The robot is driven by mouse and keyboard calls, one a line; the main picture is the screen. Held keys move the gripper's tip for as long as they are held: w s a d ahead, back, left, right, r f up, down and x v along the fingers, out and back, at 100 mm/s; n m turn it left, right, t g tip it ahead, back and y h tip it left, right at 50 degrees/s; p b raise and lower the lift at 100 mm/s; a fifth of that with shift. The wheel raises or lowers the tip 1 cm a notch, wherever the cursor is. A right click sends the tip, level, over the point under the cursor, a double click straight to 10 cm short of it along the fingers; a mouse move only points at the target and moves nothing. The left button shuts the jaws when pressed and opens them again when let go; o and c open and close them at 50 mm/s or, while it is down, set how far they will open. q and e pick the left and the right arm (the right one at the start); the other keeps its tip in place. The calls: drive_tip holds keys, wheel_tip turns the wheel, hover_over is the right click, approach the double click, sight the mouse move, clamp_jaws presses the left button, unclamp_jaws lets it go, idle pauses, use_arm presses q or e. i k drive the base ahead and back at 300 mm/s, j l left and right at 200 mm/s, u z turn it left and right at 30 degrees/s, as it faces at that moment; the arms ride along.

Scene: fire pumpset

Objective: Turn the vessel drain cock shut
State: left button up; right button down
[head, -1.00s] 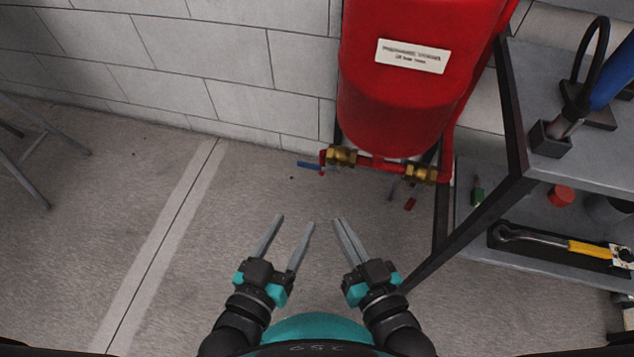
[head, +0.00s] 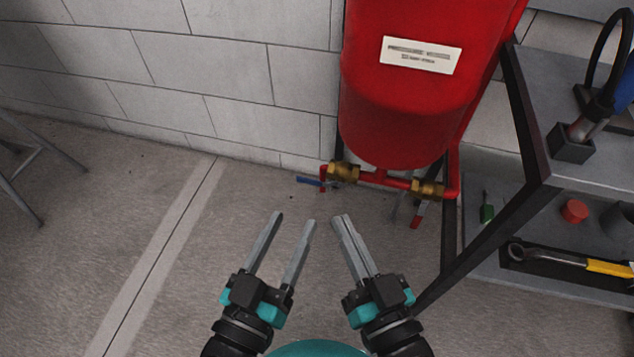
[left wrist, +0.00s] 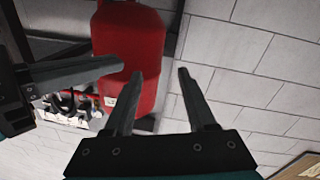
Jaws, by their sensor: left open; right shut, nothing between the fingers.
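A red vessel (head: 405,100) with a white label stands against the wall, and it also shows in the left wrist view (left wrist: 128,45). Below it runs a red pipe with two brass valves. The left brass valve (head: 344,171) has a blue lever (head: 309,181) pointing left. The right brass valve (head: 427,188) has a red lever (head: 417,215) hanging down. I cannot tell from a label which is the drain cock. My left gripper (head: 295,217) is open and empty, in front of and below the valves. My right gripper (head: 342,217) is shut and empty beside it, apart from the valves.
A dark-framed shelf unit (head: 540,175) stands at the right. It holds a yellow-handled wrench (head: 608,267), a red cap (head: 574,211) and a green-handled tool (head: 487,208). Grey stand legs (head: 40,150) are at the far left. The floor (head: 120,230) to the left is clear.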

sight(303, 180)
drive_tip(key=z, duration=1)
drive_tip(key=j+z, duration=0.45)
drive_tip(key=j, duration=0.2)
drive_tip(key=j+z, duration=0.4)
drive_tip(key=j, duration=0.3)
drive_tip(key=k+j+z, duration=0.1)
drive_tip(key=j+z, duration=0.35)
drive_tip(key=j, duration=0.15)
drive_tip(key=k+j, duration=0.1)
drive_tip(key=j, duration=0.3)
